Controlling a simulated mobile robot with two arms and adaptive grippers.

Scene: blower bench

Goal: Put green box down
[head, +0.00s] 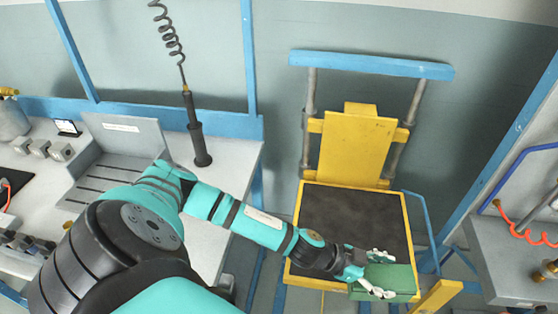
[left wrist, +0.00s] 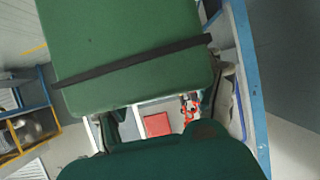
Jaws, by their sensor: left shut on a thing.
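The green box (head: 398,276) is at the front right corner of the yellow-framed stand with a dark top (head: 345,222). My left gripper (head: 376,274) is shut on the box, with its light fingers on either side of it. In the left wrist view the green box (left wrist: 125,45) fills the upper middle, with a dark band across it. My left gripper's fingers (left wrist: 162,112) show below and beside it, partly hidden by the box. I cannot tell whether the box touches the stand's top. My right gripper is not in view.
The stand's dark top is otherwise bare. A yellow back plate (head: 357,148) rises behind it under a blue crossbar (head: 370,65). A grey bench with a dark upright tool (head: 196,135) is to the left. Another grey bench (head: 510,270) with an orange coiled hose is at right.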

